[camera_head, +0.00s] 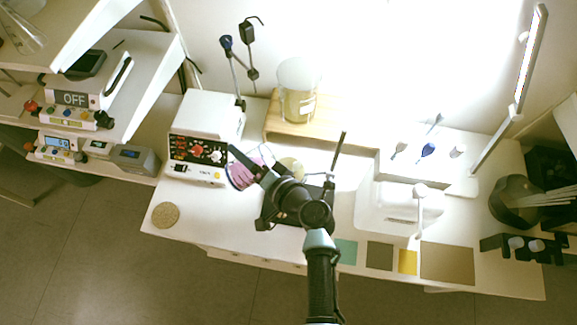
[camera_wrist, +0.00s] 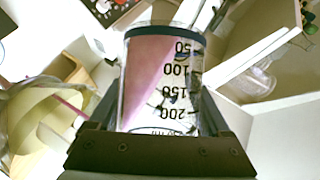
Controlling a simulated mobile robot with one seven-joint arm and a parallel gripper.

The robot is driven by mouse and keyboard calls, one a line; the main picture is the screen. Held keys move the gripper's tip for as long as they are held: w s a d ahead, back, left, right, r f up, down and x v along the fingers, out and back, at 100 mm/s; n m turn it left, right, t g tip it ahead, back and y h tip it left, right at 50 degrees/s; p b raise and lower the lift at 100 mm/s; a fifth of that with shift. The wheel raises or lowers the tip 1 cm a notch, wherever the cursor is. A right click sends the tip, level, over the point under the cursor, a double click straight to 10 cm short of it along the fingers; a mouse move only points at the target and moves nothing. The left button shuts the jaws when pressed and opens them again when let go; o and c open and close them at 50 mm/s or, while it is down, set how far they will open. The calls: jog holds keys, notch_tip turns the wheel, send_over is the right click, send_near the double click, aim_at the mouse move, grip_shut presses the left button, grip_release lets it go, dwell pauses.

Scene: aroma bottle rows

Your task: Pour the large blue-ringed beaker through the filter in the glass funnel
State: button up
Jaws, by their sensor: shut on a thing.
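The large clear beaker (camera_wrist: 160,80) has a blue ring, black graduations and pink liquid whose surface runs diagonally across it. In the head view the beaker (camera_head: 241,174) is tilted, left of the funnel. My gripper (camera_head: 258,170) is shut on the beaker; its dark fingers show on both sides of the glass in the wrist view. A pale yellow filter (camera_wrist: 45,112) sits in the glass funnel at the left of the wrist view, and the filter (camera_head: 291,167) is partly behind my arm in the head view. A thin pink streak crosses the filter; I cannot tell whether it is flowing liquid.
A white instrument (camera_head: 199,150) with a knob panel stands close left of the beaker. A large jar (camera_head: 299,105) stands on a wooden platform behind. A dark stand rod (camera_head: 339,153) rises right of the funnel. A white sink basin (camera_head: 385,205) is farther right. A cork mat (camera_head: 165,215) lies front left.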

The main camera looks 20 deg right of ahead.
jog(key=shift+d+r+m+y+b, duration=0.1)
jog(key=shift+r+m+y+b, duration=0.35)
jog(key=shift+b, duration=0.35)
dwell(2.5)
jog(key=shift+d+r+m+t+y+b, duration=0.25)
jog(key=shift+d+r+m+t+b, duration=0.15)
jog(key=shift+d+m+b, duration=0.4)
dwell(2.7)
jog(key=shift+b, duration=0.45)
dwell(0.8)
